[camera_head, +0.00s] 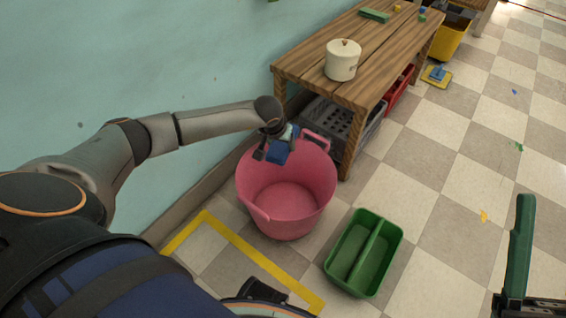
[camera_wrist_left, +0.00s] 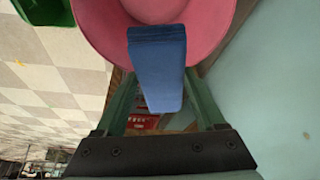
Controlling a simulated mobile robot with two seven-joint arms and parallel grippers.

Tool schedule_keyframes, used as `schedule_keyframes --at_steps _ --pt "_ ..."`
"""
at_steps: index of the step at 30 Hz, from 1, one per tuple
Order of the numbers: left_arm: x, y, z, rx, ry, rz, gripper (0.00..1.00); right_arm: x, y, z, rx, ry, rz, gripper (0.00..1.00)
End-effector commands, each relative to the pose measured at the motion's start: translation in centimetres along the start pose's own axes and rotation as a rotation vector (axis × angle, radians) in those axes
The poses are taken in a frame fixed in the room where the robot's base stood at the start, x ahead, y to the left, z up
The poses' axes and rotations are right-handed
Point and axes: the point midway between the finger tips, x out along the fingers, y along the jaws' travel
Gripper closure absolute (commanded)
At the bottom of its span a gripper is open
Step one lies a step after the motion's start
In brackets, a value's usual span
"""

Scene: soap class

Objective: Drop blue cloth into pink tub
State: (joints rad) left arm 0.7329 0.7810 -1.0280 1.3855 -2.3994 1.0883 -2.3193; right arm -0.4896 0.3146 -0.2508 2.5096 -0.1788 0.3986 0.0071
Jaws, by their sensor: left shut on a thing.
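The blue cloth (camera_head: 279,152) is a folded block held in my left gripper (camera_head: 274,142), which is shut on it. In the left wrist view the blue cloth (camera_wrist_left: 158,70) sits between the green fingers of the left gripper (camera_wrist_left: 158,85). The pink tub (camera_head: 286,212) stands on the floor, and the cloth is above its far rim area. The pink tub also fills the top of the left wrist view (camera_wrist_left: 100,30). One green finger of my right gripper (camera_head: 522,245) shows at the right edge, with clear space beside it; the other finger is out of frame.
A green divided caddy (camera_head: 352,265) lies on the floor right of the tub. A wooden bench (camera_head: 300,66) with a white lidded pot (camera_head: 342,62) stands behind it, above a grey crate (camera_head: 325,118). A wall runs along the left. The tiled floor at right is mostly free.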

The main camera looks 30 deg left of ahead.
Motion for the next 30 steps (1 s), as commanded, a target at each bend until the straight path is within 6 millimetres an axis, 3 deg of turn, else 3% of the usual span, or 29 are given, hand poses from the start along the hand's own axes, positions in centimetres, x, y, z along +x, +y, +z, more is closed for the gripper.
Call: schedule_keyframes --at_steps 4,21,30 --pt "1.3 -0.9 0.3 -0.004 0.000 -0.001 0.73 -0.2 -0.1 0.2 0.002 0.001 -0.003 0.50" --pt "6.4 -0.9 2.4 -0.005 0.000 0.001 0.73 -3.0 -1.9 3.5 -0.028 -0.022 -0.015 0.50" --pt "6.6 -0.9 2.5 -0.005 0.001 0.000 0.73 -3.0 -2.0 3.6 -0.028 -0.025 -0.012 0.50"
